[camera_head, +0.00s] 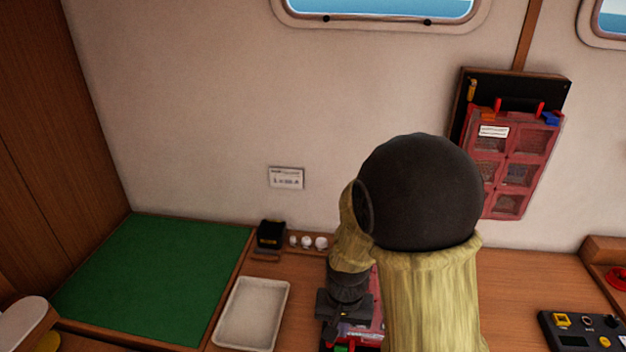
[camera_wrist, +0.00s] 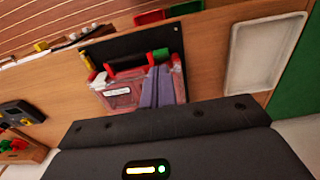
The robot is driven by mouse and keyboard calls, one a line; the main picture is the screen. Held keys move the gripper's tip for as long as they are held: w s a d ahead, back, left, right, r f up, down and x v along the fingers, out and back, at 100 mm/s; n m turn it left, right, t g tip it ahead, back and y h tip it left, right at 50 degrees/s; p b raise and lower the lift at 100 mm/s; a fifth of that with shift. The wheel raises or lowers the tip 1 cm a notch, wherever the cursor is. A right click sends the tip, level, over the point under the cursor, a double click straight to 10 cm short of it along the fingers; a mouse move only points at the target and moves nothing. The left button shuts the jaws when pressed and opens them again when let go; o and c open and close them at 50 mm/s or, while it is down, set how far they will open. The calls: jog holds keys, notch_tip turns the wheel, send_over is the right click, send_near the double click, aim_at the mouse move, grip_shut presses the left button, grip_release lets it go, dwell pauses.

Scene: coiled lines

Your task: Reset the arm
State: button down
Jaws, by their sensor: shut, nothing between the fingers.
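My arm rises in front of the worktop in the head view, with a large dark round joint and yellowish sleeves. My gripper (camera_head: 347,308) points down over the worktop, partly hidden behind the arm. It is shut and holds nothing. Below it on the worktop is a dark board with a red, clear-lidded case (camera_head: 372,312), mostly covered by my arm. The wrist view shows this case (camera_wrist: 122,92) on its dark board (camera_wrist: 120,47), apart from the dark gripper body (camera_wrist: 165,130).
A white tray (camera_head: 252,312) lies left of my gripper, beside a green mat (camera_head: 155,275). A small black holder (camera_head: 270,234) stands by the wall. A red compartment case (camera_head: 510,160) hangs on the wall. A black control box (camera_head: 583,330) sits at right.

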jog(key=s+d+r+n+t, duration=0.2)
jog(key=s+d+r, duration=0.3)
jog(key=d+r, duration=0.1)
jog(key=shift+r+n, duration=0.3)
jog(key=shift+r, duration=0.05)
jog(key=shift+w, duration=0.1)
